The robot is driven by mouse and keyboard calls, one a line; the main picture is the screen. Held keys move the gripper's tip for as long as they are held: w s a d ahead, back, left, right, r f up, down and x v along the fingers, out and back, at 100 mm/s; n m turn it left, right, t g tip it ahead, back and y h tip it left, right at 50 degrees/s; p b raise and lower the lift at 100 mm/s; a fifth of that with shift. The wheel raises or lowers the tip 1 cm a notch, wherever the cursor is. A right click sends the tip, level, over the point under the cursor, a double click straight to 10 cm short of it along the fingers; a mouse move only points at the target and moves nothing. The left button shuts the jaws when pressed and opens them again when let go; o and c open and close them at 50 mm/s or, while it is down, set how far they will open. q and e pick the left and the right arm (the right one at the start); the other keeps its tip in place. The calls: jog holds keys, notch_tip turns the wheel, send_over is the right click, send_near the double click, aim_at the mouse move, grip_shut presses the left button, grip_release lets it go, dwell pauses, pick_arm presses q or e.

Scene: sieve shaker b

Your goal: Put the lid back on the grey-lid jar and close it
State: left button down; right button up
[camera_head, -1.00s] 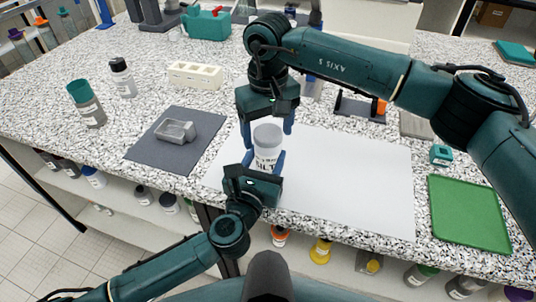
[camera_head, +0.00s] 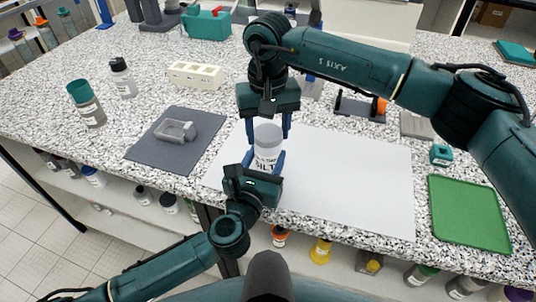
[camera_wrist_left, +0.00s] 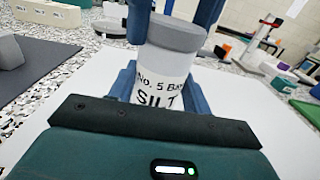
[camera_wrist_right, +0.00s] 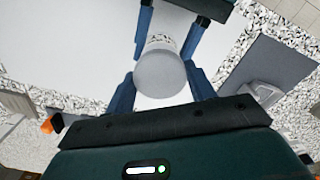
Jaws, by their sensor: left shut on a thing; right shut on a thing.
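The jar (camera_head: 268,158), with a white label reading "No. 5 Bay SILT", stands upright on the white mat and also shows in the left wrist view (camera_wrist_left: 163,80). Its grey lid (camera_wrist_left: 178,32) sits on top, with no clear gap or tilt visible; the right wrist view shows it from above (camera_wrist_right: 160,73). My left gripper (camera_head: 264,163) is shut on the jar's body from the near side. My right gripper (camera_head: 268,130) points down from above, its fingers shut on either side of the lid. The thread is hidden.
The white mat (camera_head: 350,190) is clear to the right. A dark grey mat (camera_head: 150,150) with a grey scoop-like piece (camera_head: 176,131) lies left. A green tray (camera_head: 468,213) is at the right.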

jog(key=m, duration=1.3)
jog(key=shift+m, duration=0.3)
jog(key=m, duration=1.9)
jog(key=shift+f+m, duration=0.1)
jog(key=shift+m, duration=0.2)
jog(key=m, duration=1.7)
jog(key=shift+m, duration=0.3)
jog(key=o, duration=1.1)
